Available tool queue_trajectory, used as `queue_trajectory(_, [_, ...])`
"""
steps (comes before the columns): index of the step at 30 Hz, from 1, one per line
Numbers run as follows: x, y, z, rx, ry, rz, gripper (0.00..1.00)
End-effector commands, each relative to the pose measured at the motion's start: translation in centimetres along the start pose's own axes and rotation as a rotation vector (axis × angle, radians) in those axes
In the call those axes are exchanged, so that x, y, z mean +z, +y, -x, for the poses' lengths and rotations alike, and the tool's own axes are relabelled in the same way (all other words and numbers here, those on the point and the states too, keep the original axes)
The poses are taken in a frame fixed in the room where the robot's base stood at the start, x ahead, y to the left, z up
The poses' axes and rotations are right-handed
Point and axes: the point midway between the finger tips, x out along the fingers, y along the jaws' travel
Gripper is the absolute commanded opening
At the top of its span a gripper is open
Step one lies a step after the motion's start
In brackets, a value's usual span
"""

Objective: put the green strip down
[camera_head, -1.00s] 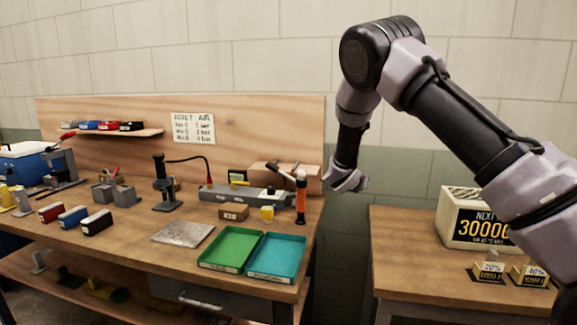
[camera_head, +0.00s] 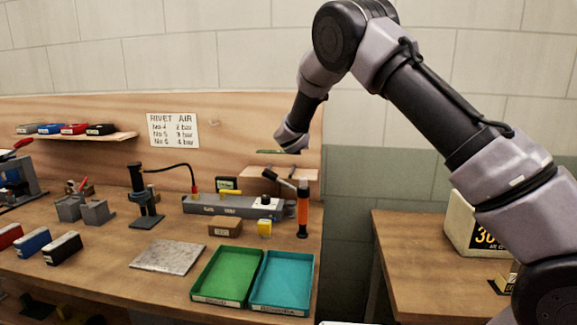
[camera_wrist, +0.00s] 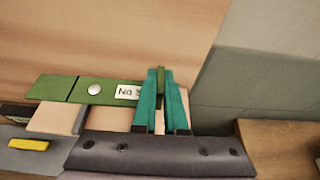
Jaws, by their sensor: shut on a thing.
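The green strip (camera_wrist: 62,88) is held in my gripper (camera_wrist: 161,88) in the wrist view. It has a round light rivet-like dot and a white label reading "No" with the rest covered by a finger. It sticks out to the left of the teal fingers, which are shut on its right end. In the head view the strip (camera_head: 288,151) is a thin green line under my gripper (camera_head: 291,146), raised above the back of the workbench (camera_head: 110,225). A green tray (camera_head: 228,274) and a teal tray (camera_head: 283,281) lie at the bench front, both empty.
A grey metal plate (camera_head: 167,256) lies left of the trays. Behind them stand a grey long block (camera_head: 222,206), a brown labelled box (camera_head: 224,228), a yellow block (camera_head: 264,228) and an orange-handled tool (camera_head: 303,203). A second table (camera_head: 430,245) is at the right.

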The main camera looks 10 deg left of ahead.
Motion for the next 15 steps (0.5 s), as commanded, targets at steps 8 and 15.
queue_trajectory(8, [-3.0,0.0,-1.2,-0.001,0.0,0.0,0.0])
queue_trajectory(15, [-5.8,0.0,-2.4,-0.001,0.001,0.001,0.0])
